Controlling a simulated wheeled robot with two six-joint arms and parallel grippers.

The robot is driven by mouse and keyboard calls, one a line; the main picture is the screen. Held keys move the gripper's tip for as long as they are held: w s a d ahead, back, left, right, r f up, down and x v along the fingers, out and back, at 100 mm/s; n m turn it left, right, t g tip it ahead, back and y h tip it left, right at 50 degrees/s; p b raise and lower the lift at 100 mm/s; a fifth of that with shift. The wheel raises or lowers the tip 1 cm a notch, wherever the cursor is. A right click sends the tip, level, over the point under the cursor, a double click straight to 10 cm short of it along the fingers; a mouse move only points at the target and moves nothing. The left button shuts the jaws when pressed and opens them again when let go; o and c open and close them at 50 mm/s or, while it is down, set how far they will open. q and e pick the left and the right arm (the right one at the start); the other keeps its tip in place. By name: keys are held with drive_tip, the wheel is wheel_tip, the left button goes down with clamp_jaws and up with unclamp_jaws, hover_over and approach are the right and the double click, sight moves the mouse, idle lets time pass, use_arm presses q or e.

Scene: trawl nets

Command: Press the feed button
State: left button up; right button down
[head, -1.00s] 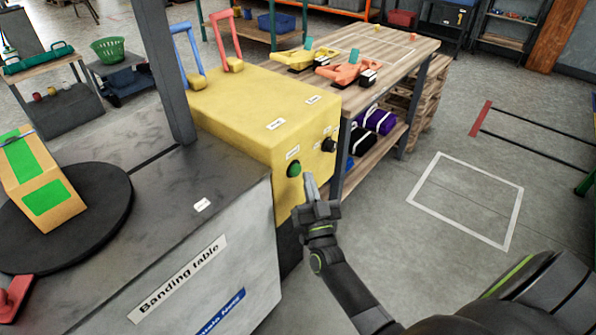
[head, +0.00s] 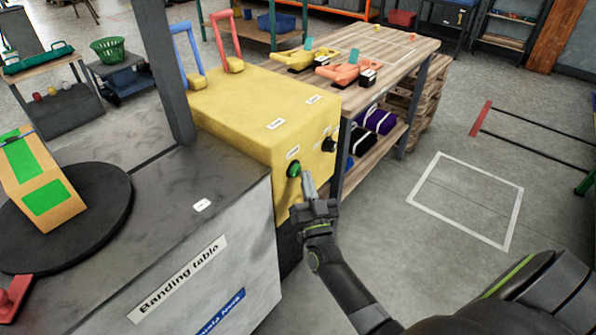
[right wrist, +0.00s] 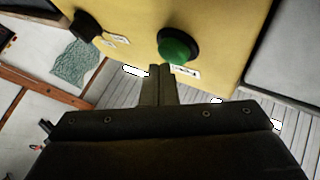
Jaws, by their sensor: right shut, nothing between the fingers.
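The feed button appears to be the green round button (head: 293,170) on the front face of the yellow box (head: 262,112); its label is too small to read. The green button also shows in the right wrist view (right wrist: 176,49), in a black collar, with a white label beside it. My right gripper (head: 308,180) is shut and empty. Its fingertips are beside the green button, just to its right in the head view. In the right wrist view the shut fingers (right wrist: 158,72) point up just below and left of the button. I cannot tell whether they touch it. My left gripper is not in view.
A black knob (head: 328,145) sits right of the button on the same box. The grey banding table (head: 150,225) stands left, with a black turntable (head: 105,225) bearing a cardboard box (head: 40,190). A wooden bench (head: 400,50) stands behind.

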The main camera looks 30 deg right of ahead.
drive_tip(key=shift+w+a, duration=0.25)
drive_tip(key=shift+w, duration=0.35)
idle(0.7)
drive_tip(key=shift+s, duration=0.1)
drive_tip(key=shift+s+d, duration=0.35)
drive_tip(key=shift+s, duration=0.45)
drive_tip(key=s, duration=0.1)
drive_tip(key=s+d+p, duration=0.1)
drive_tip(key=s, duration=0.1)
drive_tip(key=s+d+p, duration=0.1)
drive_tip(key=shift+s, duration=0.35)
idle(0.8)
